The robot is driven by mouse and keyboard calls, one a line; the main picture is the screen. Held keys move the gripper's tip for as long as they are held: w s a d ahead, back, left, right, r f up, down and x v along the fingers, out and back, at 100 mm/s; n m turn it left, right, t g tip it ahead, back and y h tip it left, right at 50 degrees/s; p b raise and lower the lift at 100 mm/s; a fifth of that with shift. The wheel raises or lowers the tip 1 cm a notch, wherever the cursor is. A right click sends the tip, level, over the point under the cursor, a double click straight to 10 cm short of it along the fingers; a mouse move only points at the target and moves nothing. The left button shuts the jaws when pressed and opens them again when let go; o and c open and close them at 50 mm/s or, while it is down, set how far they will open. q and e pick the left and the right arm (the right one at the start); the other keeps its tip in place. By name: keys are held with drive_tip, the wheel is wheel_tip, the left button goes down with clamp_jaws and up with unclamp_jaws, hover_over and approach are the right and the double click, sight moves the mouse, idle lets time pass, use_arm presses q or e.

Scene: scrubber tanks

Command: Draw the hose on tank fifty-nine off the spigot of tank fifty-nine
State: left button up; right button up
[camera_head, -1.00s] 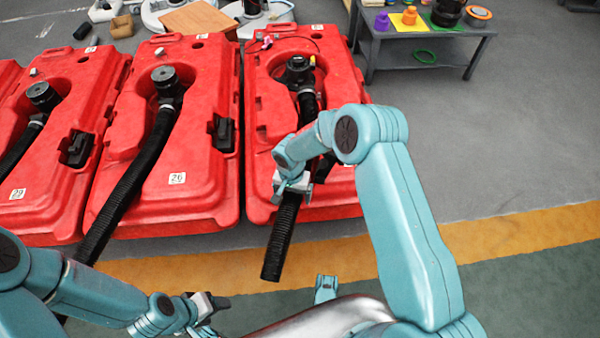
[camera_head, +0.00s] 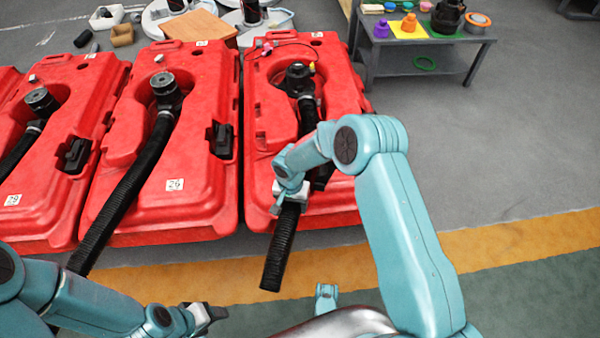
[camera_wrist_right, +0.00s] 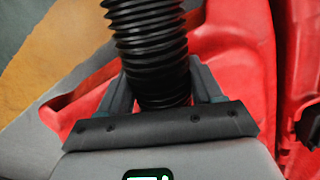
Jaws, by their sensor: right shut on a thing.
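The hose (camera_head: 284,240) is black and ribbed. It runs from the black spigot (camera_head: 298,76) of the rightmost red tank (camera_head: 270,95) toward me, past the tank's front edge. My right arm covers part of its middle, and its upper end appears to be at the spigot. I cannot read this tank's number. My right gripper (camera_head: 290,192) is shut around the hose near the tank's front edge. In the right wrist view the hose (camera_wrist_right: 148,45) sits between the fingers. My left gripper (camera_head: 212,313) is low at the left, away from the hose; its opening is unclear.
More red tanks (camera_head: 190,120) with black hoses (camera_head: 125,195) stand close at the left. A grey table (camera_head: 390,62) with coloured items is behind at the right. The floor at the right and the yellow stripe (camera_head: 510,236) are clear.

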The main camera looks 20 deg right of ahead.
drive_tip(key=shift+s+a+f, duration=0.1)
drive_tip(key=shift+s+a, duration=0.1)
drive_tip(key=shift+s, duration=0.4)
drive_tip(key=shift+s+a, duration=0.15)
drive_tip(key=shift+s, duration=0.45)
drive_tip(key=shift+s+a+b, duration=0.2)
drive_tip(key=shift+s+b, duration=0.2)
drive_tip(key=shift+s, duration=0.5)
drive_tip(key=o, duration=1.5)
drive_tip(key=shift+c, duration=0.2)
drive_tip(key=shift+r, duration=0.2)
drive_tip(key=shift+a+r+p, duration=0.1)
drive_tip(key=shift+r+p, duration=1.5)
drive_tip(key=shift+r, duration=1.85)
